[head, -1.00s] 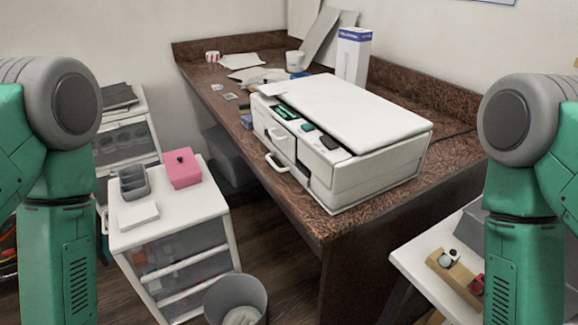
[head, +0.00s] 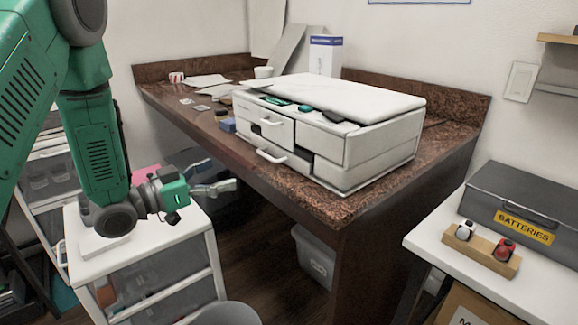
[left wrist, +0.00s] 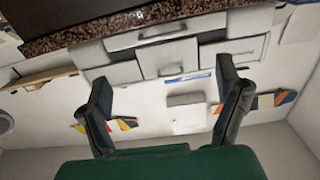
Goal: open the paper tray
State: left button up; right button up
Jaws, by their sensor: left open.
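The white printer-like unit (head: 350,140) stands on the brown counter with a flat lid on top. Its low front tray (head: 288,164) has a white handle (head: 271,155) and appears shut. Another handle (head: 270,122) is on the drawer above. My left gripper (head: 222,178) is open and empty, in front of and apart from the unit, pointing toward its front. In the left wrist view, upside down, the low tray (left wrist: 135,42) shows beyond the spread fingers (left wrist: 163,78), nearer the counter edge. My right gripper is out of view.
The counter edge (head: 260,167) runs below the unit's front. A white drawer cart (head: 185,245) stands under my left arm, with a pink box (head: 146,172) on it partly hidden. A batteries box (head: 520,210) is on the right table. Space before the unit is clear.

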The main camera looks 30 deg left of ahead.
aim_at(266, 155)
pick_arm(q)
jog(key=b+x, duration=0.1)
jog(key=x, duration=0.5)
jog(key=b+x, duration=0.1)
jog(key=x, duration=0.5)
jog(key=shift+w+a+f, duration=0.15)
jog(key=shift+w, duration=0.2)
jog(key=shift+w+d, duration=0.25)
jog(key=shift+w, duration=0.05)
jog(key=shift+a, duration=0.1)
jog(key=c, duration=1.5)
jog(key=shift+o, duration=0.2)
jog(key=shift+s, duration=0.15)
